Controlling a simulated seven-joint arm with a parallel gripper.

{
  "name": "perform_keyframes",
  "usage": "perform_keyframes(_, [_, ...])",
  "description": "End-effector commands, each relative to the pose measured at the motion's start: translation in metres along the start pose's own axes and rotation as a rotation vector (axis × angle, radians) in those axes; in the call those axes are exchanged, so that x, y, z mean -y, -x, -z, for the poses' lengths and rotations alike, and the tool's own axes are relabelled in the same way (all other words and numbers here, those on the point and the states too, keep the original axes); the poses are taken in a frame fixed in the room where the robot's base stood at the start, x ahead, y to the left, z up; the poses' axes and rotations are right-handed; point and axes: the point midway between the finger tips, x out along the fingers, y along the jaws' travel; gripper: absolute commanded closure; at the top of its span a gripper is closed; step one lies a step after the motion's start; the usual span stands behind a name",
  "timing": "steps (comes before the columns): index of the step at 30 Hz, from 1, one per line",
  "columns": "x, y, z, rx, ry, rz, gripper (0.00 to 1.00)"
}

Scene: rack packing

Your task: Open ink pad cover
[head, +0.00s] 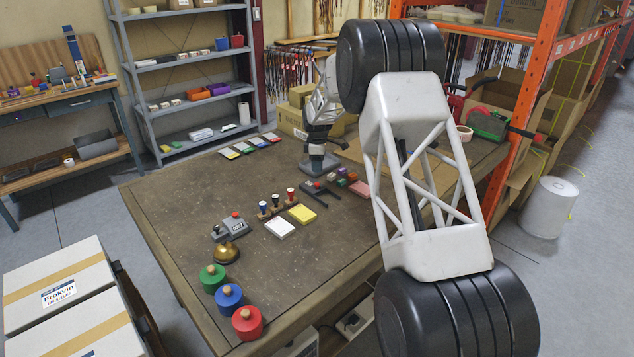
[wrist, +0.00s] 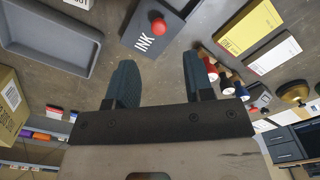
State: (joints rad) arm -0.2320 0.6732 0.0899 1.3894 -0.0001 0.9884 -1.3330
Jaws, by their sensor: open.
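The ink pad (wrist: 143,42) is a dark flat box with a white INK label and a red round knob (wrist: 157,23) on its cover. It lies at the top middle of the wrist view, beyond my fingertips and apart from them. In the head view the ink pad (head: 311,187) is small, on the table in front of my gripper (head: 317,149). The cover looks closed. My gripper (wrist: 157,68) is open, with its two dark fingers spread and nothing between them.
A grey tray (wrist: 75,75) lies at upper left in the wrist view. Wooden-based stamps (head: 276,208), a yellow pad (head: 302,213) and a white pad (head: 280,228) lie nearby. A brass bell (head: 226,252) and red, blue and green round stamps stand near the table's front left.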

Motion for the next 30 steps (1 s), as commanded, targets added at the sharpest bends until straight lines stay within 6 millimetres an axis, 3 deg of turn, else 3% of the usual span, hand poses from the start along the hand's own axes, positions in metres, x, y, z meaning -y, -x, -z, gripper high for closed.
perform_keyframes(17, [-0.002,-0.007,0.001,0.0,0.006,0.001,0.52])
perform_keyframes(30, [-0.002,-0.051,0.001,0.0,0.006,0.002,0.52])
